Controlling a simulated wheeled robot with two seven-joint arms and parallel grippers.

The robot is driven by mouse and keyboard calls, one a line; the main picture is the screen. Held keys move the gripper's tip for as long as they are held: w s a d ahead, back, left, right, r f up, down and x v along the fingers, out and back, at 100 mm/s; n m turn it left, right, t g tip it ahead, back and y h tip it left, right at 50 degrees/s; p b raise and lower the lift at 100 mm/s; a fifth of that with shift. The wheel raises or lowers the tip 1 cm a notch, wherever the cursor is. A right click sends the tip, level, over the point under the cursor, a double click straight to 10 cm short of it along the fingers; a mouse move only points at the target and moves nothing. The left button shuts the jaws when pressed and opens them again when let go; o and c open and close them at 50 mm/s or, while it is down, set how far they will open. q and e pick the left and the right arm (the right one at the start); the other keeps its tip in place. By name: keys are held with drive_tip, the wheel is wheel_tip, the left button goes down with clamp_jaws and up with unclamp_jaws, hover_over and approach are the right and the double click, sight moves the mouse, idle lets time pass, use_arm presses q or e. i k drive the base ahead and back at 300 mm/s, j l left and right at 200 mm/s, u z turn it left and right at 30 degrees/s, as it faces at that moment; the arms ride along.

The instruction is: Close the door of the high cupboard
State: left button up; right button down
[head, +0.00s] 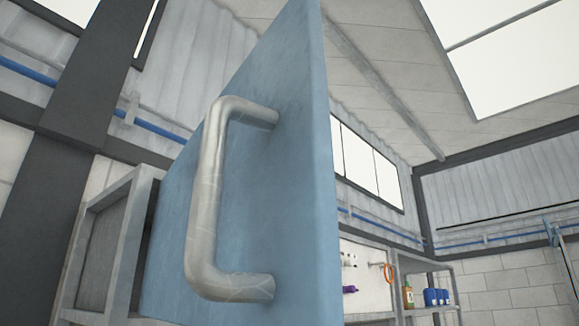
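The blue cupboard door (295,190) stands open and fills the middle of the head view, very close to the camera. Its grey metal bar handle (207,195) is upright on the face turned to me. The grey cupboard body (125,240) shows behind the door at the lower left, with part of its open side visible. The door hides much of the cupboard. Neither of my grippers is in view.
Behind the door at the lower right are a pale board (365,278) with hanging tools and a grey shelf (430,312) with bottles and blue containers (436,297). A dark steel column (70,150) stands at the left. The floor is out of view.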

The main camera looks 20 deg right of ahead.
sight(245, 232)
drive_tip(key=k+j+z, duration=0.15)
drive_tip(key=k+j, duration=0.4)
drive_tip(key=k+j+z, duration=0.1)
drive_tip(key=k+j, duration=0.35)
drive_tip(key=k, duration=0.35)
